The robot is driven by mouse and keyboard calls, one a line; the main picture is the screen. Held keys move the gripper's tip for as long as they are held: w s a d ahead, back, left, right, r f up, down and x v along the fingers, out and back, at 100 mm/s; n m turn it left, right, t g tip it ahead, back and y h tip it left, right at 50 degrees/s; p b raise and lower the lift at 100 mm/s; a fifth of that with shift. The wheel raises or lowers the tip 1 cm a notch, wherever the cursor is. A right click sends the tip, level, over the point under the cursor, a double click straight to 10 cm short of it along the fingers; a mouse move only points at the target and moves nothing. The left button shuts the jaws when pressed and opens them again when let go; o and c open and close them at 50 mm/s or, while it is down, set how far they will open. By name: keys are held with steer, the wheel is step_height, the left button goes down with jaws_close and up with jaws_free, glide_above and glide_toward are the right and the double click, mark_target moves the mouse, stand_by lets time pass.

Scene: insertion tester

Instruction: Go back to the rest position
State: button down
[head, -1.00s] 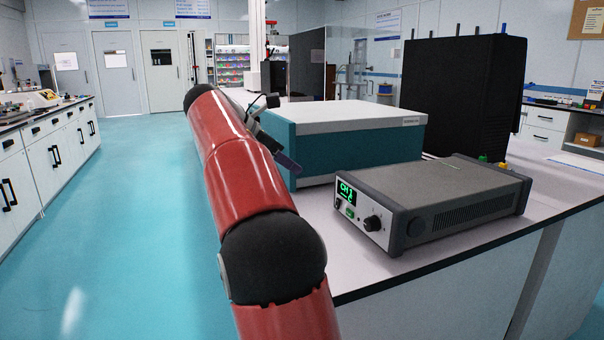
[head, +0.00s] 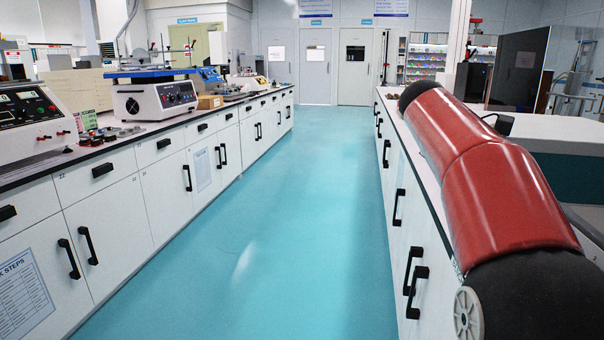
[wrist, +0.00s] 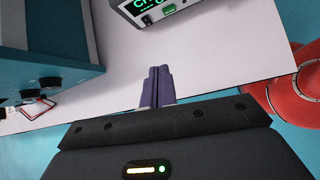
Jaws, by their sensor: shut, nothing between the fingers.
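My gripper (wrist: 158,86) shows in the wrist view, its two purple-grey fingers pressed together with nothing between them. It hangs over the light worktop (wrist: 215,70), apart from the devices around it. In the head view my red arm crosses the right side, and the gripper itself is hidden.
In the wrist view a grey unit with a green display (wrist: 160,8) stands at the top and a teal box (wrist: 50,70) at the left. The head view shows a clear blue aisle floor (head: 290,200) between a left counter (head: 130,195) and right cabinets (head: 400,200).

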steer(key=s+a+f+m+t+y, duration=0.6)
steer(key=s+a+f+m, duration=0.7)
steer(key=s+a+f, duration=0.6)
step_height(320, 180, down, 2)
steer(key=shift+s+a+m+y, duration=0.35)
steer(key=shift+s+y, duration=0.55)
steer(key=shift+y, duration=0.3)
